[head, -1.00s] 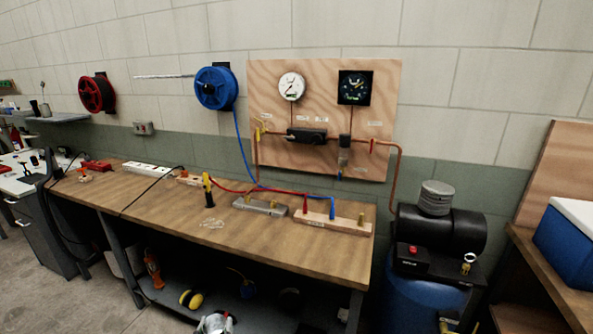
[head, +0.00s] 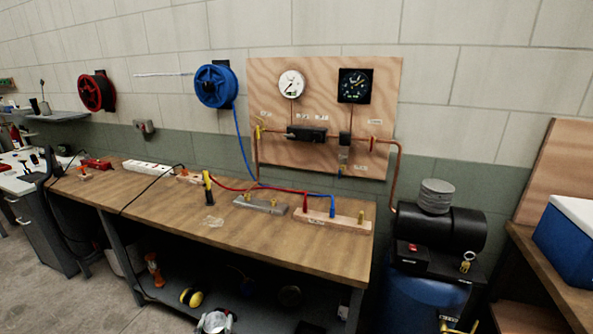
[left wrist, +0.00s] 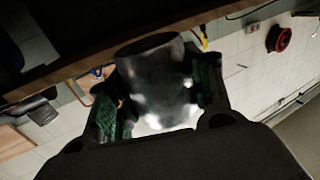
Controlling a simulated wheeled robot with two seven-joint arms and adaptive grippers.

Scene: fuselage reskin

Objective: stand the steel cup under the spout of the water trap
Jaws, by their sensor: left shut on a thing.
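The steel cup (left wrist: 158,75) is a shiny grey cylinder in the left wrist view. My left gripper (left wrist: 160,92) is shut on it, with a green-lined finger pad on each side. In the head view my left gripper (head: 215,322) shows only at the bottom edge, low in front of the bench, with bright metal at it. The water trap (head: 343,158) hangs under the pipework at the right of the plywood board, well above the bench top. Its spout is too small to make out. The cup is far below and left of it in the picture. My right gripper is not in view.
The wooden bench (head: 150,201) carries a black-and-yellow tool (head: 207,187), a grey block (head: 262,205) and a wooden block with red and blue leads (head: 332,220). The bench's front right is clear. A black-and-blue compressor (head: 440,228) stands to the right. Yellow-and-black ear defenders (head: 191,297) lie below.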

